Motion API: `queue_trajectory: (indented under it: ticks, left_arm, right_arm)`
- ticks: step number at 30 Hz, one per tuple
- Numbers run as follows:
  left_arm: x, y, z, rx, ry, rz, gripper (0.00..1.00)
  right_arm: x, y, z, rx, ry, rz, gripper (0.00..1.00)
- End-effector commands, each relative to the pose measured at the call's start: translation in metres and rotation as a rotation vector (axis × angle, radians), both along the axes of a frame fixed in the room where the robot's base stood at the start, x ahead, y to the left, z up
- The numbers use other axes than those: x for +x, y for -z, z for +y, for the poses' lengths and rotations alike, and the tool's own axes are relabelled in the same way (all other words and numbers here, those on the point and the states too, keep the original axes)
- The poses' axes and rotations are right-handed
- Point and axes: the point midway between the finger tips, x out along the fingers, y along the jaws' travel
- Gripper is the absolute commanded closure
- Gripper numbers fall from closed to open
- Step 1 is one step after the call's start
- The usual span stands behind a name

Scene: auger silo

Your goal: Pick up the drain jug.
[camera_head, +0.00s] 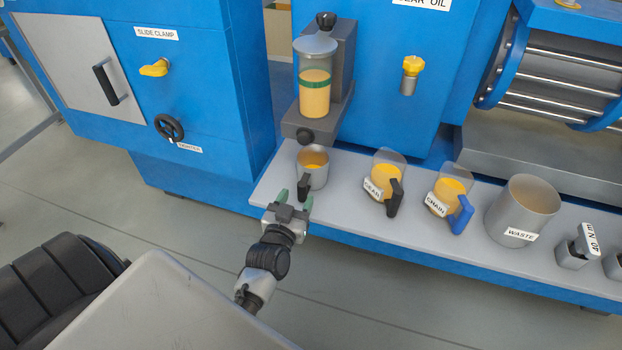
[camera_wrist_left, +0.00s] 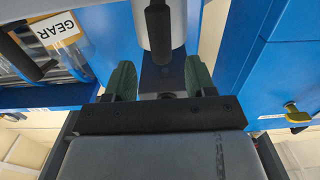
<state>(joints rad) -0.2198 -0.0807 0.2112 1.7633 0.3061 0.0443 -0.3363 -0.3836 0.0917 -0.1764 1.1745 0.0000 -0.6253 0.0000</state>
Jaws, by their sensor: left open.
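The drain jug (camera_head: 313,172) is a grey metal jug with amber oil inside, standing upright on the grey shelf below the sight glass. Its black handle (camera_head: 303,187) faces my left gripper (camera_head: 295,200). My left gripper is open, with green finger pads, and is empty. In the left wrist view the handle (camera_wrist_left: 158,30) lines up with the gap between the fingers (camera_wrist_left: 160,80), just ahead of the tips. I cannot tell whether a finger touches it. Part of the jug's body (camera_wrist_left: 180,15) shows behind the handle. My right gripper is not in view.
On the shelf (camera_head: 345,205) to the right stand the GEAR jug (camera_head: 387,175), the CHAIN jug (camera_head: 447,190) and the WASTE container (camera_head: 523,212). The oil sight glass (camera_head: 315,85) and its bracket (camera_head: 310,130) hang close above the drain jug. Open floor lies in front.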

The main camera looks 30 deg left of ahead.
Motion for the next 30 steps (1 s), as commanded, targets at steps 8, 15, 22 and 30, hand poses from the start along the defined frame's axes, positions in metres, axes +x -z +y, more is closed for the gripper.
queue_trajectory:
  ticks: [8,15,22,30]
  left_arm:
    - [0.026,-0.001,0.008,0.002,0.0,-0.001,0.45]
    - [0.056,-0.001,0.016,0.001,0.001,0.002,0.45]
    - [0.058,-0.001,0.017,0.0,0.001,0.003,0.45]
    - [0.058,-0.001,0.017,0.0,0.001,0.003,0.8]
  right_arm:
    - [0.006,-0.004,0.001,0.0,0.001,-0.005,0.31]
    - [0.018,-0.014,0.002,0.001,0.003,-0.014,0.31]
    - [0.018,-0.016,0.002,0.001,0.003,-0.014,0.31]
    - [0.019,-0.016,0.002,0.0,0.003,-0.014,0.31]
